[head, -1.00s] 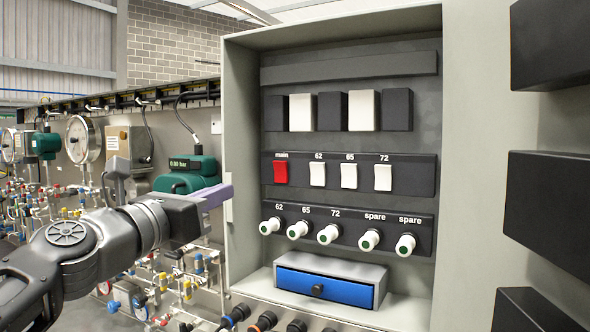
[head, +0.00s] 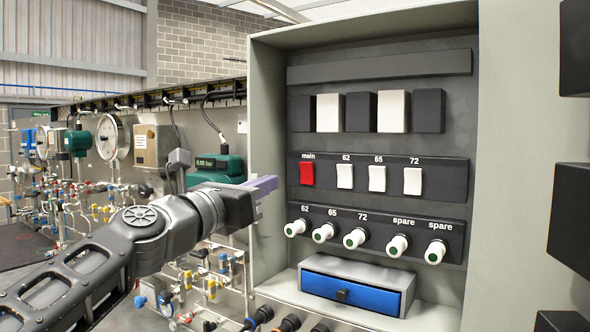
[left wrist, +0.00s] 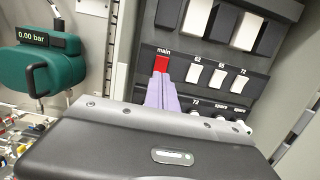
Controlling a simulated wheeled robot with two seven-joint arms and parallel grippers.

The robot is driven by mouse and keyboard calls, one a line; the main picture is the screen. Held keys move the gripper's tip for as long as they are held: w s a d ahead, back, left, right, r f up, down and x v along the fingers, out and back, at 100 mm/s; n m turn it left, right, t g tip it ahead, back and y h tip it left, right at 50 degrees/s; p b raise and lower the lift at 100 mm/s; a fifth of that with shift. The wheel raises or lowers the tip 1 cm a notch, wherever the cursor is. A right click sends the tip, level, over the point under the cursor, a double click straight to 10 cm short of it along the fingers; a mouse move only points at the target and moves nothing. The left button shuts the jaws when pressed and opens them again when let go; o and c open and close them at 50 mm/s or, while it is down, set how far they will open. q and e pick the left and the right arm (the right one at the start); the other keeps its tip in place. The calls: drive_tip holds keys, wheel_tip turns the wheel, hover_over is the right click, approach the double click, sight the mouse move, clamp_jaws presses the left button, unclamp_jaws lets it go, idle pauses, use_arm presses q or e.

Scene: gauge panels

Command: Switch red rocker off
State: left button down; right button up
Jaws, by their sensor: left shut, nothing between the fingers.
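The red rocker (head: 307,174) sits under the label "main" at the left end of the rocker row in the open grey cabinet. It also shows in the left wrist view (left wrist: 161,64), just beyond my fingertips. My left gripper (head: 266,186) has purple fingers that are shut and empty. In the head view it is at the cabinet's left edge, left of the red rocker and slightly lower. In the left wrist view the fingers (left wrist: 161,88) point at the rocker and cover the area below it. I cannot tell whether they touch it. My right gripper is not in view.
White rockers (head: 345,176) labelled 62, 65 and 72 stand right of the red one. A row of white knobs (head: 355,238) lies below, above a blue drawer (head: 352,291). The cabinet's left side wall (head: 264,130) stands close to my left gripper.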

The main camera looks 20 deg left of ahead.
sight(303, 168)
use_arm(q)
drive_tip(key=w, duration=0.3)
drive_tip(key=w+d+r+p, duration=0.1)
drive_tip(key=w, duration=0.5)
drive_tip(key=shift+w+d+r, duration=0.15)
drive_tip(key=shift+w, duration=0.15)
